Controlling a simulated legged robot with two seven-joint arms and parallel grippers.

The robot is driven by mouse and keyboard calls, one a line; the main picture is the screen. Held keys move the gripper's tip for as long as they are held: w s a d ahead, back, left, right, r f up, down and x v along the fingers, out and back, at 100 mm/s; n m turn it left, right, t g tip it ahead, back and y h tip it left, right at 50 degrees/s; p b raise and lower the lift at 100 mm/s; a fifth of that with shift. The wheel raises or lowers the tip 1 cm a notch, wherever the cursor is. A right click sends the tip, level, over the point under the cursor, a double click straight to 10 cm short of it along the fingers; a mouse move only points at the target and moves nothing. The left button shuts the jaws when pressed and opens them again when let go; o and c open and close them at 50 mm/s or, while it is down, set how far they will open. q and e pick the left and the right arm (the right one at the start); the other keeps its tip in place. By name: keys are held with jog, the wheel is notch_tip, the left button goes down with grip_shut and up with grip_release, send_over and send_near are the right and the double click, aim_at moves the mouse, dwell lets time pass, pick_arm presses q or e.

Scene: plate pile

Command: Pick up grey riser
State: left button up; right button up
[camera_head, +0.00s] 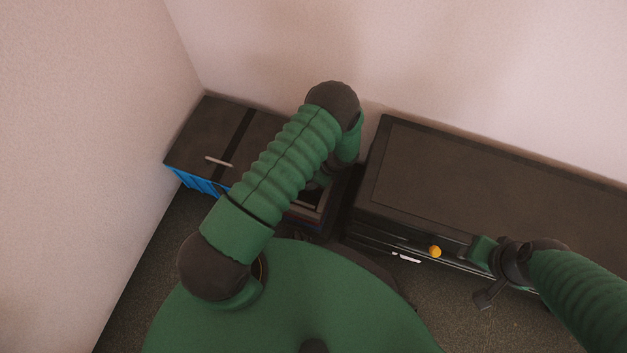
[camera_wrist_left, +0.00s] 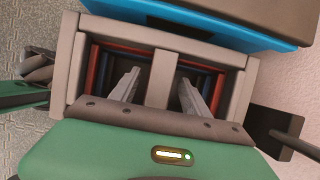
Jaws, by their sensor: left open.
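The grey riser (camera_wrist_left: 249,92) is a light grey rectangular frame with a middle bar, seen from above in the left wrist view. Red and blue frame edges show inside and below its openings. My left gripper (camera_wrist_left: 160,78) is open, with one finger on each side of the middle bar; I cannot tell whether they touch it. In the head view my left arm mostly hides the gripper and riser; only part of the pile (camera_head: 306,215) shows beside it. My right gripper (camera_head: 487,272) is near the cabinet's front at the right, its jaw opening unclear.
A dark cabinet (camera_head: 450,180) with an orange knob (camera_head: 434,252) stands right of the pile. A blue container (camera_head: 197,181) with a dark top and pale handle stands to the left, close by the riser in the wrist view (camera_wrist_left: 215,22). Walls close off the back and left.

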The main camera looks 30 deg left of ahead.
pick_arm(q)
grip_shut()
dwell(1.3)
